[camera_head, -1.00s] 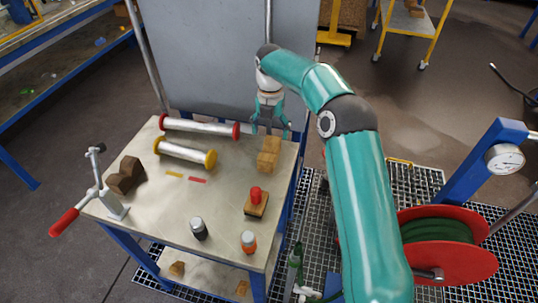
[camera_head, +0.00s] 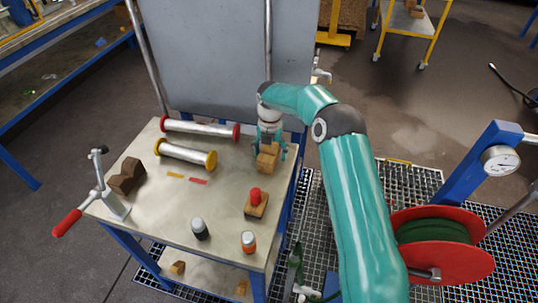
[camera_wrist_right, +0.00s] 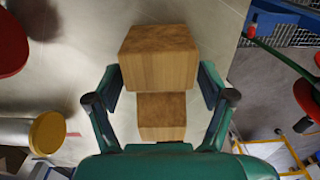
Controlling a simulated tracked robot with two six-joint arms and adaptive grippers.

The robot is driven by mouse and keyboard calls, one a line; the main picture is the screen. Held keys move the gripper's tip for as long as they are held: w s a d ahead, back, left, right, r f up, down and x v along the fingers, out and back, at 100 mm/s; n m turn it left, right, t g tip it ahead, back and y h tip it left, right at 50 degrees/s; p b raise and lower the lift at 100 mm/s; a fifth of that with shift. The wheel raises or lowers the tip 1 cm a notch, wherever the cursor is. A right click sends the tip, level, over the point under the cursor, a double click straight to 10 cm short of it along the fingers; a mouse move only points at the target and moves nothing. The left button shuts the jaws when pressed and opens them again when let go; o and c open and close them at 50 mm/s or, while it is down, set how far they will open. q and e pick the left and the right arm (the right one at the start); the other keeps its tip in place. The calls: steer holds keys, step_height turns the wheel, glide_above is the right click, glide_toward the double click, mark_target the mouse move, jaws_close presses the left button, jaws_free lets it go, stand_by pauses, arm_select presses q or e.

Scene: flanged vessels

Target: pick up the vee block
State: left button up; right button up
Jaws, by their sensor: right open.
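The dark brown block with a V-shaped notch (camera_head: 126,176), which looks like the vee block, sits at the left side of the metal table. My right gripper (camera_head: 270,150) is far to its right, pointing down over a light wooden stepped block (camera_head: 267,161). In the right wrist view my right gripper (camera_wrist_right: 160,88) is open, with one finger on each side of the wooden block (camera_wrist_right: 160,62). I cannot tell whether the fingers touch it. The notched block is not seen in the right wrist view. My left gripper is not in view.
The table (camera_head: 165,220) also holds a red-ended roller (camera_head: 200,128), a yellow-ended roller (camera_head: 185,152), a red-knobbed wooden piece (camera_head: 256,203), two small bottles and a red-handled clamp (camera_head: 68,222). A grey panel (camera_head: 215,60) stands behind. The table's middle is mostly clear.

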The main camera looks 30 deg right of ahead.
steer(key=c, duration=1.3)
steer(key=shift+r, duration=0.1)
